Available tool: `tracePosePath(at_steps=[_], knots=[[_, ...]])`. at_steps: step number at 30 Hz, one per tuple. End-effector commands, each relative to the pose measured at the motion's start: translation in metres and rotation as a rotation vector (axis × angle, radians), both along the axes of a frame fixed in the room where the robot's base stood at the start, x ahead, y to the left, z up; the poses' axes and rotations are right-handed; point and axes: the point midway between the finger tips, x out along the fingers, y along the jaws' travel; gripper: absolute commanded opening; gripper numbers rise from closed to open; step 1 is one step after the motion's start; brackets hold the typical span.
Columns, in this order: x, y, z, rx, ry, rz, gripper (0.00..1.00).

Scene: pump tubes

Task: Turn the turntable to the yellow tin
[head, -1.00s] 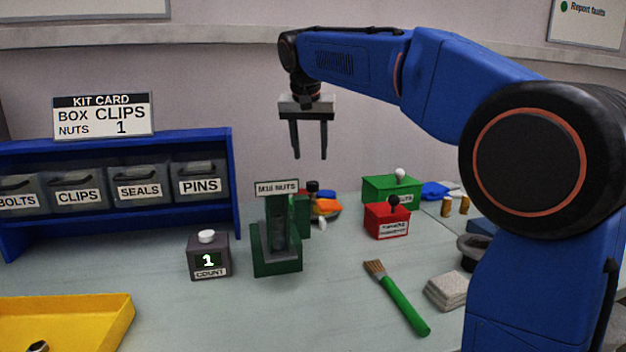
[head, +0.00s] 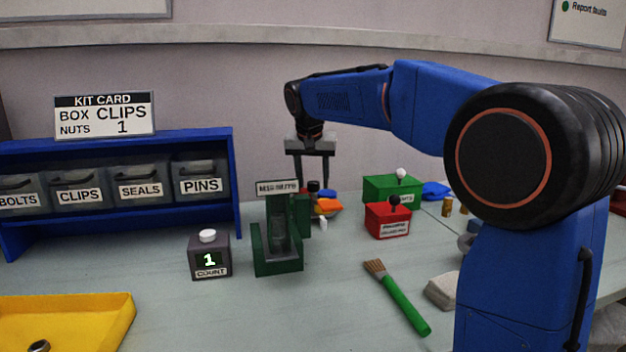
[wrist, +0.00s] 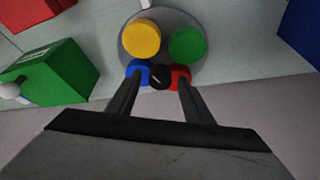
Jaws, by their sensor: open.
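The turntable shows in the wrist view as a round grey disc (wrist: 166,51). On it are a yellow tin (wrist: 142,39), a green tin (wrist: 187,44), a blue one (wrist: 138,70) and a red one (wrist: 180,74). A black knob (wrist: 160,77) stands between the blue and red tins. A white marker (wrist: 145,4) lies at the disc's near edge, close to the yellow tin. In the head view the yellow tin (head: 327,207) looks orange, and the green dispenser hides much of the turntable. My gripper (head: 316,182) is open, pointing down over the knob; contact cannot be told.
The green nut dispenser (head: 277,250) stands in front of the turntable. A red box (head: 388,220) and a green box (head: 392,188) stand to its right. A brush (head: 402,302), a count box (head: 209,257) and a yellow tray (head: 75,318) are nearer.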

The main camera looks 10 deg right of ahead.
Motion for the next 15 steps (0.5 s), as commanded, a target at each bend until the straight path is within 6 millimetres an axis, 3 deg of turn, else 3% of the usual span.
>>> tracePosePath(at_steps=[2, 6, 8, 15], knots=[[0.0000, 0.0000, 0.0001, 0.000, 0.000, 0.000, 0.44], [-0.0001, 0.0000, 0.0003, 0.000, 0.000, 0.000, 0.11], [-0.0001, 0.0000, 0.0003, 0.000, 0.000, 0.000, 0.00], [0.0003, 0.0010, 0.0005, 0.000, 0.000, -0.038, 0.00]])
